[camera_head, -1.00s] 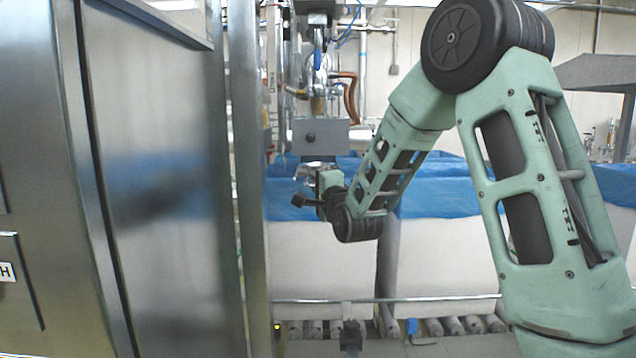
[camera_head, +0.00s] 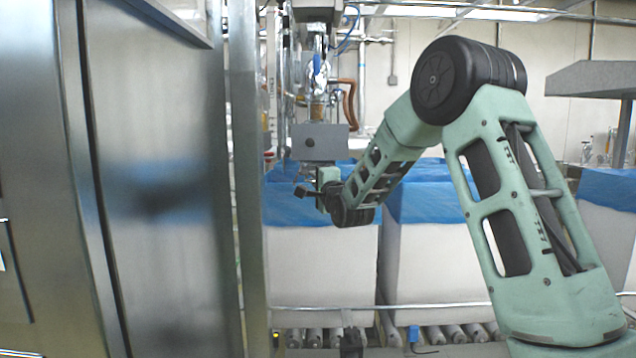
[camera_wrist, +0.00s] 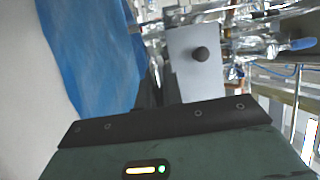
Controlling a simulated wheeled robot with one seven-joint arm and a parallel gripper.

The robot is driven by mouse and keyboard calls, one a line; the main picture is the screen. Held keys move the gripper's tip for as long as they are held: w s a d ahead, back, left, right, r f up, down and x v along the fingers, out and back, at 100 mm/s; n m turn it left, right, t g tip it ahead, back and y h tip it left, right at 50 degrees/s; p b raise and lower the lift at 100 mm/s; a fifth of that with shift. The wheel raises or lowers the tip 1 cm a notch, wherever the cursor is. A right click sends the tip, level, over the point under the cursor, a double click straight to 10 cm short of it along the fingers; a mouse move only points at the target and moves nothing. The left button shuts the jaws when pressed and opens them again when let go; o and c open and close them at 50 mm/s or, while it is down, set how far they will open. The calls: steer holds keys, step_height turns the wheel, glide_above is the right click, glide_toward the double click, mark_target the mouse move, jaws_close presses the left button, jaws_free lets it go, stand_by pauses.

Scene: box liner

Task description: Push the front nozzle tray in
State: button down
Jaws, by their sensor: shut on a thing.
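The front nozzle tray seems to be the grey box-like piece (camera_head: 320,141) with a dark round knob, right of the steel cabinet. In the wrist view its grey face (camera_wrist: 195,85) and knob stand just beyond my gripper. My gripper (camera_head: 318,182) is directly below this grey piece, near its lower edge. My gripper's dark front edge also shows in the wrist view (camera_wrist: 165,120). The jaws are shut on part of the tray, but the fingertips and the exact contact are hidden.
A tall steel cabinet (camera_head: 155,150) fills the left. White bins with blue liners (camera_head: 430,205) stand behind my arm above a roller conveyor (camera_head: 450,334). A horizontal rail (camera_head: 430,304) runs in front. Pipes and hoses (camera_head: 350,105) hang close around the tray.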

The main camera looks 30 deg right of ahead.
steer(key=c, duration=1.5)
jaws_free()
steer(key=shift+r, duration=0.1)
steer(key=shift+c, duration=0.2)
steer(key=b+v, duration=0.4)
steer(key=v, duration=1.3)
steer(key=shift+s, duration=0.3)
